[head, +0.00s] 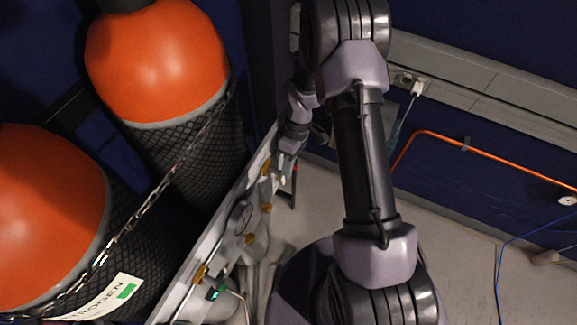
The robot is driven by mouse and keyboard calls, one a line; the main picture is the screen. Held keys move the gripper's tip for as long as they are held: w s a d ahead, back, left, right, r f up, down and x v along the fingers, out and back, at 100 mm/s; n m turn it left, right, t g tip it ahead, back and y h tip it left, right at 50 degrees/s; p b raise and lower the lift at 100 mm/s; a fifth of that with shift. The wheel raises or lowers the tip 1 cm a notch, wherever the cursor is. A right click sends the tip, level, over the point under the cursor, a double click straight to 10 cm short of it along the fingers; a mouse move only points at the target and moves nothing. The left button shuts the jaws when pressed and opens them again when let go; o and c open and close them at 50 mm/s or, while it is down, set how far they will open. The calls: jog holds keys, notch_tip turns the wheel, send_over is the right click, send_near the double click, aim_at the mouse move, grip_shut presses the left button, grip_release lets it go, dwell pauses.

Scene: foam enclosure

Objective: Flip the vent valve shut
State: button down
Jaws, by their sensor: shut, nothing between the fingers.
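A pale gas panel (200,250) runs diagonally from bottom left to upper middle in the head view. Several small yellow-orange valve handles sit along it, one near the top (265,168), one below it (266,207) and others lower down (200,271). I cannot tell which of them is the vent valve, or its open or shut position. My gripper (283,178) is at the upper end of the panel, just right of the top handle. It is small in view and shut, with nothing held. Whether it touches the handle cannot be told.
Two large orange-topped cylinders (155,60) (45,220) in black mesh stand left of the panel, with a chain (150,200) across them. A round gauge (240,214) sits on the panel. An orange pipe (500,160) runs along the blue wall at right.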

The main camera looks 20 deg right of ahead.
jog(key=shift+s+a+f, duration=0.2)
jog(key=shift+s, duration=0.05)
dwell(0.6)
jog(key=p+v, duration=0.5)
jog(key=v, duration=1.2)
jog(key=shift+r, duration=0.15)
jog(key=shift+w+d, duration=0.1)
jog(key=shift+w, duration=0.05)
